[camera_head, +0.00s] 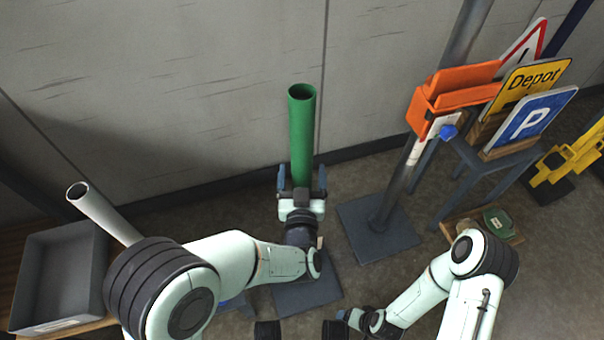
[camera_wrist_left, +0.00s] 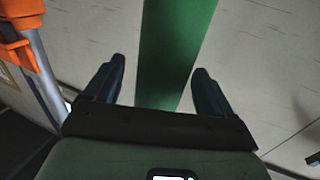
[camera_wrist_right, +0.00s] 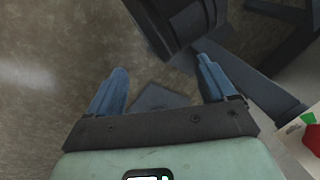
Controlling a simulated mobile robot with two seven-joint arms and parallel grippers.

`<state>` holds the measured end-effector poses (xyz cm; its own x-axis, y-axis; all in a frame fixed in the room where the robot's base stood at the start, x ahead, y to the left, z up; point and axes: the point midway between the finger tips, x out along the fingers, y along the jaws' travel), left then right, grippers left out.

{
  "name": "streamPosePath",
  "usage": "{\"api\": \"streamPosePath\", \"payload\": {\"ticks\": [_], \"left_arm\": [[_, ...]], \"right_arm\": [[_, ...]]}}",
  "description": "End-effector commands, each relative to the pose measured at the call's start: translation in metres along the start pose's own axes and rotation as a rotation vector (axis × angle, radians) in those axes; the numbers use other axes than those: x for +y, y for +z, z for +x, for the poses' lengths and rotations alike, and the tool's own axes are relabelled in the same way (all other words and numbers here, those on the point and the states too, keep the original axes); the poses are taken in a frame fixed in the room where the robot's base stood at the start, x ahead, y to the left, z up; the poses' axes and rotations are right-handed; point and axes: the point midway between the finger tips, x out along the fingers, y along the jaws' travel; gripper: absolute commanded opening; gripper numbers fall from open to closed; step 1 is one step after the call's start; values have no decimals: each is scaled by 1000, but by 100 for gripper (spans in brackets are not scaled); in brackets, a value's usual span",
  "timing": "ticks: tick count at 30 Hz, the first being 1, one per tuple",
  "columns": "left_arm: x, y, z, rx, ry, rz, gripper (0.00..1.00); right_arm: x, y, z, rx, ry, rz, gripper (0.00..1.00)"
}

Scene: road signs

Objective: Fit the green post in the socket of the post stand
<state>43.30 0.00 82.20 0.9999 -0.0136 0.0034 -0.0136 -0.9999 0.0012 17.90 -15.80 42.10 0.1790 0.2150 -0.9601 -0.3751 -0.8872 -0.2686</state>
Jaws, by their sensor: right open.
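The green post (camera_head: 302,135) is a hollow tube, upright by the grey wall. My left gripper (camera_head: 301,178) is around it with its fingers apart. In the left wrist view the green post (camera_wrist_left: 168,70) passes between the fingers of my left gripper (camera_wrist_left: 157,85), with a visible gap on one side. The post's lower end is hidden behind the gripper. A dark square base plate (camera_head: 310,297), possibly the post stand, lies under my left arm; its socket is hidden. My right gripper (camera_head: 345,315) is low, near the bottom centre, and its open fingers (camera_wrist_right: 158,85) hold nothing.
A grey pole with an orange sign holder (camera_head: 450,90) stands on another base plate (camera_head: 352,228). A sign rack (camera_head: 478,160) is at the right. A grey bin (camera_head: 60,275) and a pale tube (camera_head: 100,210) are at the left.

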Motion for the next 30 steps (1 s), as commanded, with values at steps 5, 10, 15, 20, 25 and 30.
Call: {"api": "streamPosePath", "payload": {"ticks": [5,10,15,20,25,30], "left_arm": [[0,2,0,-6,0,2,84],[1,1,-16,-7,2,1,84],[1,0,-55,-6,5,2,84],[1,0,-96,-4,5,2,84],[1,-6,-116,-3,-2,9,84],[1,-5,-125,-3,-4,7,84]], "right_arm": [[0,-1,0,3,0,0,84],[-1,-2,-3,5,0,0,84],[-3,6,-8,-16,-2,-2,84],[-4,11,-12,-32,-3,-3,84],[-12,32,-39,-97,-5,-8,84],[-18,58,-64,-179,-5,-13,84]]}}
